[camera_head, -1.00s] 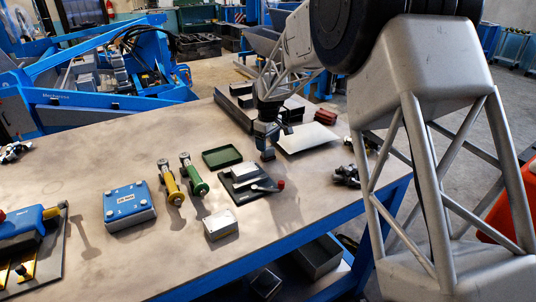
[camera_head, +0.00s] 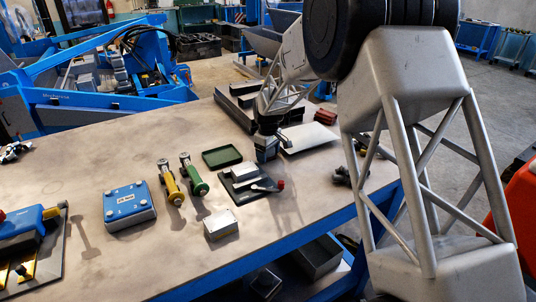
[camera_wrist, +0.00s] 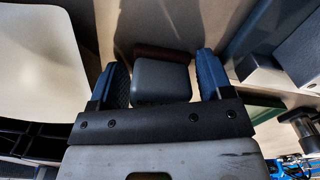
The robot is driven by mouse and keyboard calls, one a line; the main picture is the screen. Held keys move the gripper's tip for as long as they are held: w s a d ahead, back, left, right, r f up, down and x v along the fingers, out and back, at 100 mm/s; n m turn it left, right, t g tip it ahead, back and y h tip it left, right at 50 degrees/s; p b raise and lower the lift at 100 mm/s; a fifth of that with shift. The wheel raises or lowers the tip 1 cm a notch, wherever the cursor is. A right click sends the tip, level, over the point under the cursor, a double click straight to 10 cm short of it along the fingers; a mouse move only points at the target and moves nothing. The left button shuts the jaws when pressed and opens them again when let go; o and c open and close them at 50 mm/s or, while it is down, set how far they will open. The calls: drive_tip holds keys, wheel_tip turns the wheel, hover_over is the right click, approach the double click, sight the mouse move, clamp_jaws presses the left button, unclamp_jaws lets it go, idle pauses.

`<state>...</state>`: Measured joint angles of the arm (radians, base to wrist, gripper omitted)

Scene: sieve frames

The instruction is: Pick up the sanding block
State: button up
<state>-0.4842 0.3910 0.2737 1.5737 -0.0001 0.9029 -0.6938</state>
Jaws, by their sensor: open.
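A grey block with a dark reddish-brown edge (camera_wrist: 160,82), which looks like the sanding block, shows in the wrist view. My gripper (camera_wrist: 161,68) is open, with one blue finger on each side of this block. A gap shows at the right finger; the left finger is very close to the block, and I cannot tell whether they touch. In the head view my gripper (camera_head: 267,148) is low over the table between the green tray and the white plate. The block is mostly hidden there behind the gripper.
The white plate (camera_head: 313,136) lies right of my gripper and the green tray (camera_head: 222,157) lies left. Grey metal bars (camera_head: 232,112) stand behind. A dark plate with a grey block (camera_head: 246,181) and a white box (camera_head: 221,226) are nearer.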

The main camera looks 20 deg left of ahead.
drive_tip(key=c, duration=0.6)
drive_tip(key=shift+r, duration=5)
